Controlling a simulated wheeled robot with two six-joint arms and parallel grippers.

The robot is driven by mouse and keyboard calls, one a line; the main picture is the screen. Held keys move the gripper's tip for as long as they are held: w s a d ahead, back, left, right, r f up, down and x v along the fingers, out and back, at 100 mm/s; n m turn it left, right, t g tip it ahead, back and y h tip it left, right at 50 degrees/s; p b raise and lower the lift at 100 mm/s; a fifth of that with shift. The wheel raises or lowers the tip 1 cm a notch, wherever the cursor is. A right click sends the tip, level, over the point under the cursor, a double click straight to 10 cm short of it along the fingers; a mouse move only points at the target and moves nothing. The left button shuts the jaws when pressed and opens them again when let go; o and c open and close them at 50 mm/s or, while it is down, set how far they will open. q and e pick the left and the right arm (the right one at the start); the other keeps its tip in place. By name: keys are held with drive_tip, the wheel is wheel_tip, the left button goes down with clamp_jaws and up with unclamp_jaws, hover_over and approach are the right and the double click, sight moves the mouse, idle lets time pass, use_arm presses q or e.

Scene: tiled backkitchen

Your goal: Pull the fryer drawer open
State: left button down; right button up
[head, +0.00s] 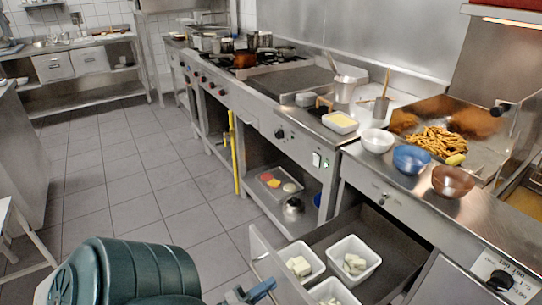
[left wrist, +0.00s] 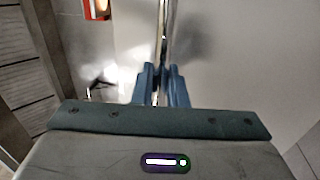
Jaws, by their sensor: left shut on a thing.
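The fryer drawer (head: 400,262) stands pulled out from under the fryer counter at the lower right, its inside visible. Its front panel (head: 268,262) sits out over the floor. White tubs of pale food stand in it, including one tub (head: 354,262) near the middle. My left gripper (head: 258,291) is at the outer side of the front panel, low in the head view. In the left wrist view, the blue fingers of my left gripper (left wrist: 161,80) are shut on a shiny metal handle bar (left wrist: 166,25) in front of the pale panel (left wrist: 235,60). My right gripper is not in view.
The counter above holds a white bowl (head: 377,141), a blue bowl (head: 411,159), a brown bowl (head: 452,181) and a heap of fries (head: 440,143). An open shelf (head: 275,206) is left of the drawer. The tiled floor (head: 140,190) at left is clear.

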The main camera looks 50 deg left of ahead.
use_arm(q)
drive_tip(key=c, duration=1.5)
unclamp_jaws()
drive_tip(key=shift+c, duration=0.2)
